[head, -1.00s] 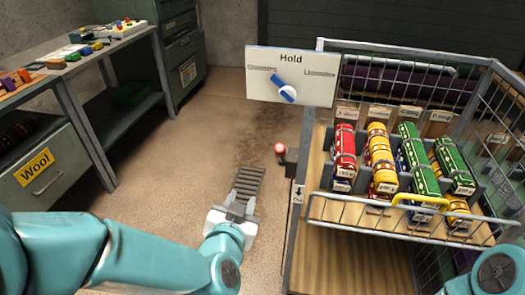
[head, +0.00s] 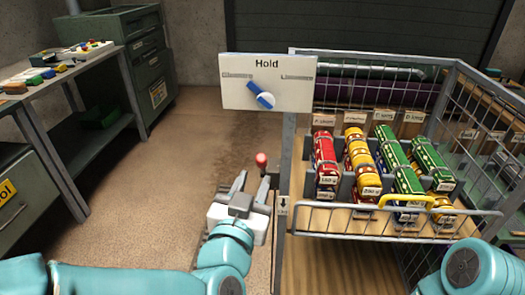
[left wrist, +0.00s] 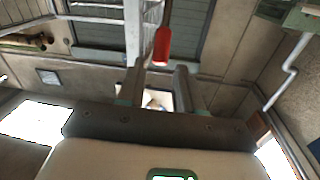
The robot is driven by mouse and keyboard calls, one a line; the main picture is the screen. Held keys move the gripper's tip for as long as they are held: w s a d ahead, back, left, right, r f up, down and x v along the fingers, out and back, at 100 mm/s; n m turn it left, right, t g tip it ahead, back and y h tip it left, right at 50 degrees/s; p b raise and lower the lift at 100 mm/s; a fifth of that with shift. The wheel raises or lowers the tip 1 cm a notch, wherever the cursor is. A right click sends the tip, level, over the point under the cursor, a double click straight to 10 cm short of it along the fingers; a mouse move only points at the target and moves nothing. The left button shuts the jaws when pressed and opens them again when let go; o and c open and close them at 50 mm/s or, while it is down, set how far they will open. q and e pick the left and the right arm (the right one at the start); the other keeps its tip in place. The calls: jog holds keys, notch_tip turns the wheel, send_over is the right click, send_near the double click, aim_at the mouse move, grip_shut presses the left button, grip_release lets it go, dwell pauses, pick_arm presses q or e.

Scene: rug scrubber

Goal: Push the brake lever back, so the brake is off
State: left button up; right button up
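The brake lever shows as a red knob (head: 261,160) on a short dark stem at the left front post of the wire cage cart. The red grip (left wrist: 162,46) is also in the left wrist view, just beyond and roughly between the fingertips. My left gripper (head: 252,182) is open, its fingers pointing away from me and just below the knob in the head view. In the left wrist view the two fingers (left wrist: 158,77) stand apart with nothing between them. Contact with the lever cannot be told. My right arm shows at lower right, but its gripper is out of view.
A white "Hold" sign (head: 267,82) with a blue pointer stands above the lever. The cart's shelf (head: 375,215) holds red, yellow and green rolls behind a wire front with a yellow handle (head: 406,201). A workbench (head: 70,75) stands at left. Open floor (head: 180,150) lies between.

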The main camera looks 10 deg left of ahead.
aim_at(263, 155)
pick_arm(q)
jog(key=w, duration=0.6)
jog(key=w+d, duration=0.1)
jog(key=w, duration=0.2)
jog(key=shift+w, duration=0.35)
